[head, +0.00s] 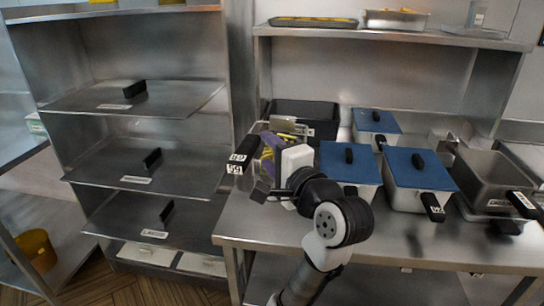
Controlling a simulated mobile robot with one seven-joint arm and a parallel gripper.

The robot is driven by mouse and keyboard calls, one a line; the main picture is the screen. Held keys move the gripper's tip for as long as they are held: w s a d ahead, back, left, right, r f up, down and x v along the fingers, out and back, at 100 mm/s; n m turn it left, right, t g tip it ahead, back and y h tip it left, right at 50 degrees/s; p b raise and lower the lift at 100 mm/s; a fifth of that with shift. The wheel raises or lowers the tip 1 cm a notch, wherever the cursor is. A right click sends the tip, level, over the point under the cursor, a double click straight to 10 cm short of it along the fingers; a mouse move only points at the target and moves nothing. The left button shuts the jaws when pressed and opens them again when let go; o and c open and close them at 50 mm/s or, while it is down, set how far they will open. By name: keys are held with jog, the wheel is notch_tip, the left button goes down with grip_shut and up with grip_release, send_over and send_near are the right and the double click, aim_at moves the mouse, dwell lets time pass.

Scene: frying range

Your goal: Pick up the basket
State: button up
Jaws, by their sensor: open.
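A black handle with white number labels (243,156) sticks out over the front left edge of the steel counter (350,240). The body it belongs to is mostly hidden behind my gripper, so I cannot tell its shape. My gripper (262,168) is open, at the left end of the counter, just right of this handle. I cannot tell whether it touches the handle. Yellow and purple parts show beside the gripper. At the right, a grey metal container (488,178) has a black labelled handle (521,204) pointing forward. I cannot tell which of these is the basket.
White containers with blue lids (419,168) crowd the counter, with a dark open bin (303,110) behind. A shelf (390,36) above holds trays. A steel rack (150,100) with black-handled sheets stands left. The counter's front strip is clear.

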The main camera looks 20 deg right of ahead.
aim_at(258, 145)
jog(key=w, duration=0.1)
jog(key=w+p, duration=0.1)
jog(key=w, duration=0.3)
jog(key=shift+a, duration=0.4)
jog(key=shift+c, duration=0.5)
grip_shut()
